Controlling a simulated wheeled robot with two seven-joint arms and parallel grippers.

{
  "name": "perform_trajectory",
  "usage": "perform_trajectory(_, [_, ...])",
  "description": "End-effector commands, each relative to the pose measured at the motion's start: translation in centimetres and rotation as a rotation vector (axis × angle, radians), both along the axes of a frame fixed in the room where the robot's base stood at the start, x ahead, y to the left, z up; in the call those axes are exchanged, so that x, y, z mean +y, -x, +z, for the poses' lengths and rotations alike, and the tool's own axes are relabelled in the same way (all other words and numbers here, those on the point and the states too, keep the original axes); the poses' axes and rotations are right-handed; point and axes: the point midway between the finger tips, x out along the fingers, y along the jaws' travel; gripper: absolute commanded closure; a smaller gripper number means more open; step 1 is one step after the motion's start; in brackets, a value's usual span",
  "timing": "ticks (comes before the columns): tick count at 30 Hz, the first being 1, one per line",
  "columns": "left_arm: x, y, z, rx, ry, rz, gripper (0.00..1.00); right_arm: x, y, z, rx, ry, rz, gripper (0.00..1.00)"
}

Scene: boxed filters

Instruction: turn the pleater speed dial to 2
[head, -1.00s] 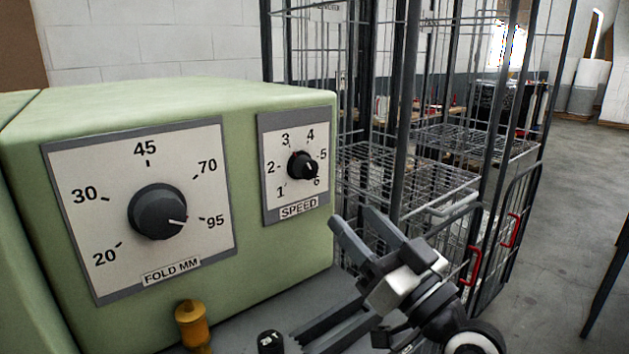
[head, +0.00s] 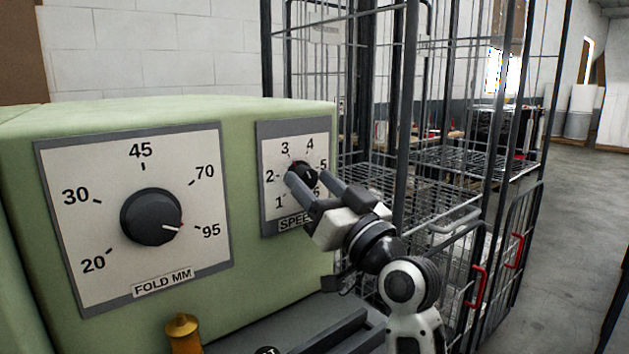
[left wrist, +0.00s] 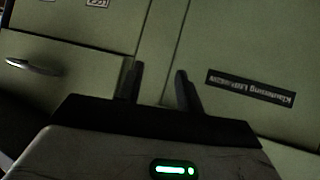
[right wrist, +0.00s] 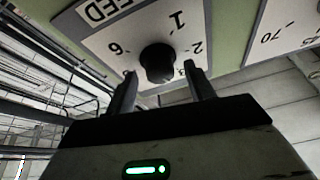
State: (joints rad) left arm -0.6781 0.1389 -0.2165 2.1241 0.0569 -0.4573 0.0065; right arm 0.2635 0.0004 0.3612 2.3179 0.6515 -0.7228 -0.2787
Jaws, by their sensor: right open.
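The speed dial (head: 303,173) is a small black knob on a white plate numbered 1 to 6, labelled SPEED. Its pointer seems to face lower right, around 5 to 6; part of the dial is covered in the head view. My right gripper (head: 308,179) is open, its fingers reaching to the dial from the lower right. In the right wrist view the dial (right wrist: 158,62) appears between the two fingertips (right wrist: 160,71); I cannot tell whether they touch it. My left gripper (left wrist: 159,69) is open and empty in front of green panels.
The larger FOLD MM dial (head: 151,217) on the green machine (head: 250,130) points near 95. A yellow-brass fitting (head: 182,333) stands below it. A wire cage trolley (head: 440,190) with red handles is close on the right, behind my right arm.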

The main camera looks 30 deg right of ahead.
Motion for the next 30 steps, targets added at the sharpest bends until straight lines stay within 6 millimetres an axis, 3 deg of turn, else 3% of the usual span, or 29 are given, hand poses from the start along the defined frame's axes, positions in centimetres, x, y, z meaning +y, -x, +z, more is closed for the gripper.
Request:
perform_trajectory(10, [0.10, 0.27, -0.66, 0.015, -0.007, -0.001, 0.64, 0.06, -0.43, 0.11, 0.000, 0.001, 0.000, 0.46])
perform_trajectory(11, [0.10, 0.26, -0.65, 0.015, -0.007, -0.001, 0.64, 0.05, -0.42, 0.12, 0.000, 0.001, 0.000, 0.52])
perform_trajectory(15, [0.12, 0.23, -0.56, 0.012, -0.008, -0.002, 0.64, 0.05, -0.40, 0.12, 0.000, 0.001, 0.000, 0.91])
perform_trajectory(30, [0.04, -0.01, -0.90, 0.000, 0.002, -0.002, 0.64, -0.03, -0.40, -0.11, -0.007, 0.109, -0.001, 0.91])
